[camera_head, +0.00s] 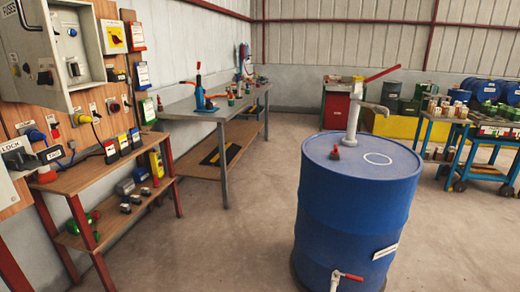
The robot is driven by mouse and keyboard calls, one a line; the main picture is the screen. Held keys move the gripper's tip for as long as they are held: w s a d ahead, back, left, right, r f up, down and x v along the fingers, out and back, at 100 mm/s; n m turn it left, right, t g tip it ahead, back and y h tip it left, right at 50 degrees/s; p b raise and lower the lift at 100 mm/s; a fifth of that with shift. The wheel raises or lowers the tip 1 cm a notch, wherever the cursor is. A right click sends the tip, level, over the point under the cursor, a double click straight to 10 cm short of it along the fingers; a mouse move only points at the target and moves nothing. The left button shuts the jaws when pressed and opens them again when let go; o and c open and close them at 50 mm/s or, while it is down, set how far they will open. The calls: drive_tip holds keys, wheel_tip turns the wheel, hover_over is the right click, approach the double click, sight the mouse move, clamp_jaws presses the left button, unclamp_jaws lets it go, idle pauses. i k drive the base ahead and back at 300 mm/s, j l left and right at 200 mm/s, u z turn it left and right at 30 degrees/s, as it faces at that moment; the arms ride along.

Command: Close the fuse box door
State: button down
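The grey fuse box (88,42) is mounted on the wooden wall board at the upper left. Its door (22,42) stands open, swung out towards the left side of the picture, with a "FUSES" label and a small handle near its top. The picture's top and left edges cut off part of the door and box. My gripper is not in view.
A wooden shelf (95,172) with red legs stands below the board. A workbench (190,110) runs along the left wall. A blue drum (350,215) with a pump stands at right of centre. Floor (225,240) between shelf and drum is clear.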

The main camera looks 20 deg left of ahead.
sight(27, 34)
drive_tip(key=u, duration=0.45)
drive_tip(key=j+u, duration=0.1)
drive_tip(key=u, duration=0.3)
drive_tip(key=i+u, duration=0.1)
drive_tip(key=u, duration=0.75)
drive_tip(key=i+u, duration=0.1)
drive_tip(key=u, duration=0.35)
